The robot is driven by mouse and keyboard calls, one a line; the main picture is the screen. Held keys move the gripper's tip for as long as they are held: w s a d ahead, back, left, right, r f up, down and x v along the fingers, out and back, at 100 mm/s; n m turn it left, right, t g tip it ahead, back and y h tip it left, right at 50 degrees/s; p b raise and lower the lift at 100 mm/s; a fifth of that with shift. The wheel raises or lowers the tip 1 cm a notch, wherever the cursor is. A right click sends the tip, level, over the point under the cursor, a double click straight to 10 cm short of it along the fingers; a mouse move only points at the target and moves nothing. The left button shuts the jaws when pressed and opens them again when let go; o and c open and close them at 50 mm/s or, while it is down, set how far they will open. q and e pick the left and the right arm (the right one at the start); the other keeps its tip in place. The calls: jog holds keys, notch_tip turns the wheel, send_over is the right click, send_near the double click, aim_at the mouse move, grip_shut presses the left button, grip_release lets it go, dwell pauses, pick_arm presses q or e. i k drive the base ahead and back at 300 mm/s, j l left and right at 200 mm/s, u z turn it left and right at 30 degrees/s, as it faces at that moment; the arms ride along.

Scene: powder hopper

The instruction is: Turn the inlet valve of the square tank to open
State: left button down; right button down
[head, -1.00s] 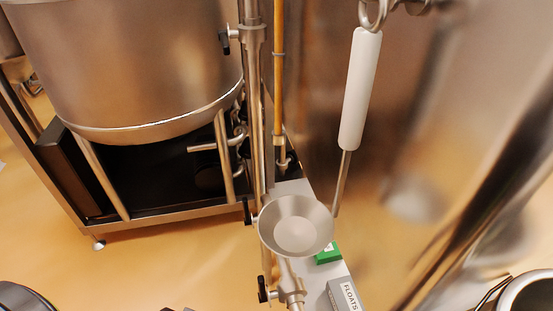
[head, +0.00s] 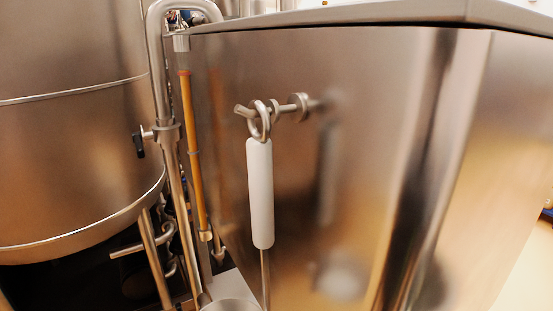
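The square tank (head: 370,140) is a large shiny steel body with flat walls and a thick top edge, filling the middle and right of the head view. A steel pipe (head: 158,70) runs down at its left and bends over at the top near the tank's rim. A small valve with a black handle (head: 139,145) sticks out to the left of this pipe. I cannot tell whether it is the inlet valve, or whether it is open or shut. Neither of my grippers is in view.
A ladle with a white handle (head: 260,195) hangs from a hook (head: 297,107) on the tank's front wall. An orange tube (head: 192,150) stands beside the pipe. A round steel vessel (head: 70,130) stands left.

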aim_at(137, 138)
jog(key=i+j, duration=0.1)
jog(key=j, duration=0.75)
jog(key=i+j+u, duration=0.1)
jog(key=j, duration=0.35)
jog(key=i+j, duration=0.1)
jog(key=j, duration=0.3)
